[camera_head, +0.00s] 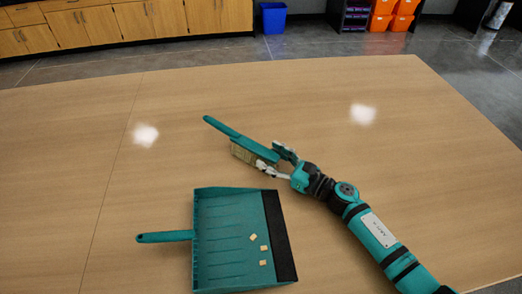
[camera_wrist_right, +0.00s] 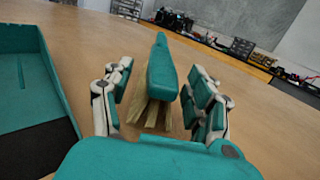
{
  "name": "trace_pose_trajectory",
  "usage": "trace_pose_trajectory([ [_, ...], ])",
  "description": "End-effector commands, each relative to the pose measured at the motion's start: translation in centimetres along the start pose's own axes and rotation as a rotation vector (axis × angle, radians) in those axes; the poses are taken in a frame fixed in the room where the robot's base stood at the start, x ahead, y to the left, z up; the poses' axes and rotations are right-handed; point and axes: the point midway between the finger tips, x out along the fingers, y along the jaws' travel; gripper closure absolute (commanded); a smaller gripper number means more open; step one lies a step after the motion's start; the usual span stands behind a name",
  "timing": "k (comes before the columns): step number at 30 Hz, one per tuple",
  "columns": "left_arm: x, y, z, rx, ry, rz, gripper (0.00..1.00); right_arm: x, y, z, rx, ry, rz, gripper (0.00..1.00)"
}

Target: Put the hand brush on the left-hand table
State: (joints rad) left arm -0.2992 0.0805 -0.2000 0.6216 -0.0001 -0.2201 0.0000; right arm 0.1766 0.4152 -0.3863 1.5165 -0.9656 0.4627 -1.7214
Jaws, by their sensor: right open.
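The hand brush (camera_head: 222,127) has a teal handle and pale bristles, and it lies on the wooden tabletop right of a seam. Its handle points to the far left. My right gripper (camera_head: 272,159) is open at the brush's near end. In the right wrist view, the brush (camera_wrist_right: 161,74) lies between the two spread fingers of the right gripper (camera_wrist_right: 157,92), with gaps on both sides. The left-hand table (camera_head: 62,150) appears to be the bare surface left of the seam. My left gripper is not in view.
A teal dustpan (camera_head: 218,228) with several small pale scraps lies in front of the brush, its handle pointing left. The tabletop left of the seam is clear. Cabinets (camera_head: 120,22), a blue bin (camera_head: 273,18) and orange bins (camera_head: 392,12) stand beyond the table.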

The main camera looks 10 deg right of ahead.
Motion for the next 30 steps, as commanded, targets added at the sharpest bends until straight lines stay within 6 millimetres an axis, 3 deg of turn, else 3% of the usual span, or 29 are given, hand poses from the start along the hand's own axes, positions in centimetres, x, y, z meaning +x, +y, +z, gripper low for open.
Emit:
trace_pose_trajectory([
  [3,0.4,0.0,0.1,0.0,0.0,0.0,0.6,-1.9,0.0,-0.2,0.0,0.002,-0.001,0.42],
  [8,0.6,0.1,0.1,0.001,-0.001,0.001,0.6,-3.0,-0.1,0.1,-0.001,-0.001,-0.001,0.42],
  [30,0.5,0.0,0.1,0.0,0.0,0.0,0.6,-3.1,-0.1,0.3,-0.002,-0.005,-0.001,0.42],
])
